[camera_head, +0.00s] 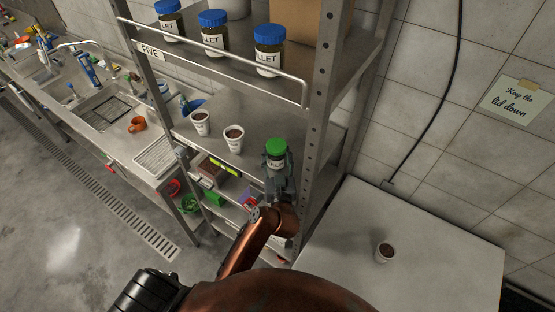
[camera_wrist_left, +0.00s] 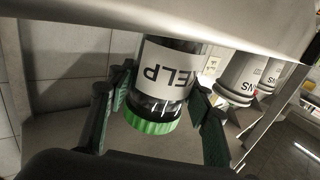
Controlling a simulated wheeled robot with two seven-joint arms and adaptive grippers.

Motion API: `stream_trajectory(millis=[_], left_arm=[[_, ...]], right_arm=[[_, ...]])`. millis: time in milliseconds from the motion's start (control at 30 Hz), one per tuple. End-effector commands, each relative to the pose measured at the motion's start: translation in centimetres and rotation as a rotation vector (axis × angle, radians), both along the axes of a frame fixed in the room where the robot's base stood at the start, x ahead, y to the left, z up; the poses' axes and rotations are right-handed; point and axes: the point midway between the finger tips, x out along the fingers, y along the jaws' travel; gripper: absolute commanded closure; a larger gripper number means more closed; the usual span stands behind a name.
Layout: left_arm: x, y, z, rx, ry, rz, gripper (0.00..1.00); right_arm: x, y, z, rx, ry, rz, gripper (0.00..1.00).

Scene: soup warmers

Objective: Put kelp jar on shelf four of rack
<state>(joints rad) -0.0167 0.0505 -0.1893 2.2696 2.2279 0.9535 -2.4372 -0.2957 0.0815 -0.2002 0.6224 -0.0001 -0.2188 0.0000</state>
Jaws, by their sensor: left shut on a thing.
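The kelp jar (camera_head: 277,160), with a green lid and dark contents, is upright at the front right of the rack shelf below the one labelled FIVE. My left gripper (camera_head: 279,184) is shut on it, coming from the front. In the left wrist view the picture is inverted: the jar (camera_wrist_left: 168,75) shows its label ending "ELP", with a gripper finger on each side. I cannot tell whether its base touches the shelf (camera_head: 235,170). My right gripper is not in view.
Two white cups (camera_head: 233,139) (camera_head: 201,122) stand left of the jar on the same shelf. A rack post (camera_head: 318,110) rises to its right. Blue-lidded jars (camera_head: 269,50) fill the shelf above.

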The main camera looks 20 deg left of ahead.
Motion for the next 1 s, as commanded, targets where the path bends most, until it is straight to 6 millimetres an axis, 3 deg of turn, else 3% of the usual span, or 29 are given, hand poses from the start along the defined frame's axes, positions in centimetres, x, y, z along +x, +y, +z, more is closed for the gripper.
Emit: stream_trajectory(millis=[433, 467, 700, 1000], left_arm=[[0.09, -0.21, -0.08, 0.002, -0.001, -0.004, 0.86], [0.09, -0.21, -0.15, 0.0, -0.001, -0.004, 0.52], [0.08, -0.2, -0.22, 0.0, -0.001, -0.003, 0.36], [0.08, -0.18, -0.09, 0.0, -0.001, -0.003, 0.36]], right_arm=[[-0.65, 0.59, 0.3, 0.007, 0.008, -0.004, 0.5], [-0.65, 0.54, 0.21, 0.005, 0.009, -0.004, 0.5], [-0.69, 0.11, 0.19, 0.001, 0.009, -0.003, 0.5], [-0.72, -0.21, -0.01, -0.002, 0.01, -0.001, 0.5]])
